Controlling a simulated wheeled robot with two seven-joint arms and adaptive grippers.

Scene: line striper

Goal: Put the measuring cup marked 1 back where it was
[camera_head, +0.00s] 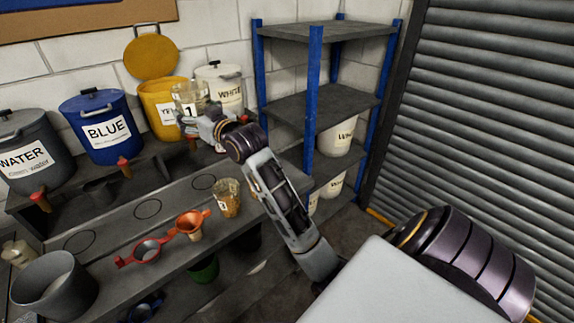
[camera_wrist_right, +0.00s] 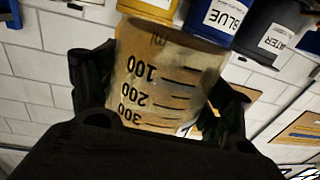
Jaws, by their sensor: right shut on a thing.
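The clear measuring cup marked 1 (camera_head: 188,97) is held up in front of the yellow bucket, clear of the bench surface. My right gripper (camera_head: 203,122) is shut on it; in the right wrist view the cup (camera_wrist_right: 165,75) sits between the two fingers, with its 100, 200 and 300 scale upside down in the picture. I cannot tell whether it holds any liquid. A second clear measuring cup (camera_head: 228,198) with brownish contents stands on the bench's front ledge. Drawn circles mark the bench: one (camera_head: 204,182), another (camera_head: 147,209) and another (camera_head: 79,242), all bare. My left gripper is out of view.
Behind stand water (camera_head: 30,150), blue (camera_head: 102,130), yellow (camera_head: 160,100) and white (camera_head: 222,85) buckets; the yellow lid (camera_head: 150,57) is raised. Red (camera_head: 147,250) and orange (camera_head: 192,224) funnels and a grey pot (camera_head: 55,288) occupy the front. A blue-post shelf (camera_head: 315,95) stands right.

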